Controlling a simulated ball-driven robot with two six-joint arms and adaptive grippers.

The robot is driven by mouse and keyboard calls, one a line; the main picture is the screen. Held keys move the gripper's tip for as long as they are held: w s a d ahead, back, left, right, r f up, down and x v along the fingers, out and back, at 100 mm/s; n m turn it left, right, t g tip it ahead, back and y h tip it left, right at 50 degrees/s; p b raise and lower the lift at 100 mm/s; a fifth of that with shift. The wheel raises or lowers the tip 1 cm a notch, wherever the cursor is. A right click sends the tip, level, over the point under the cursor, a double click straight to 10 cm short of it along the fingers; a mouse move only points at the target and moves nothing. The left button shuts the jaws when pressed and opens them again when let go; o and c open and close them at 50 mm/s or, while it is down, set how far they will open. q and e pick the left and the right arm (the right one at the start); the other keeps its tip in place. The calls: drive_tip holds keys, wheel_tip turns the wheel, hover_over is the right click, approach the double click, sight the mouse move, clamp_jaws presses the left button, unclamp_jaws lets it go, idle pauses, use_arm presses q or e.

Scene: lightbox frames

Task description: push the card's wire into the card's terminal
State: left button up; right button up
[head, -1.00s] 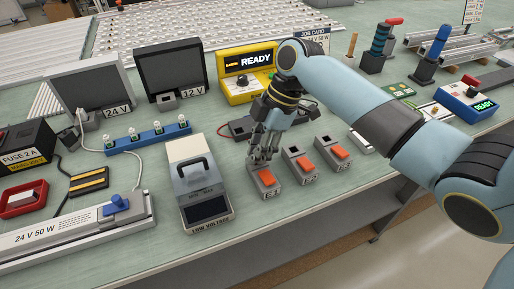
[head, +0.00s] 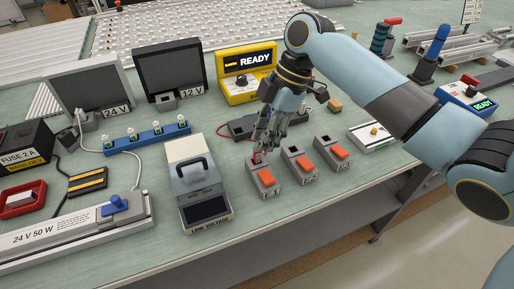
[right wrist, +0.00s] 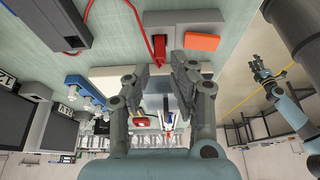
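The job card is hidden behind my right arm in the head view. Three grey terminals with orange levers stand in a row near the table's front: the left one (head: 268,180), the middle one (head: 302,163) and the right one (head: 334,153). A red wire end (head: 257,158) sits at the back of the left terminal; the right wrist view shows the red wire (right wrist: 133,14) curving to it. How deep it sits I cannot tell. My right gripper (head: 265,143) is just above, its fingers apart around a narrow gap. My left gripper (right wrist: 257,66) is far off, small, at the right of the wrist view.
The grey low-voltage box (head: 197,180) stands left of the terminals. A dark box (head: 243,127) lies behind them, with a yellow READY unit (head: 245,86) farther back. A pale board (head: 372,136) lies to the right. The table's front edge is close to the terminals.

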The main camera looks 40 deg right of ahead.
drive_tip(key=v, duration=0.7)
drive_tip(key=shift+d+r, duration=0.2)
drive_tip(key=shift+r, duration=0.2)
drive_tip(key=shift+s, duration=0.15)
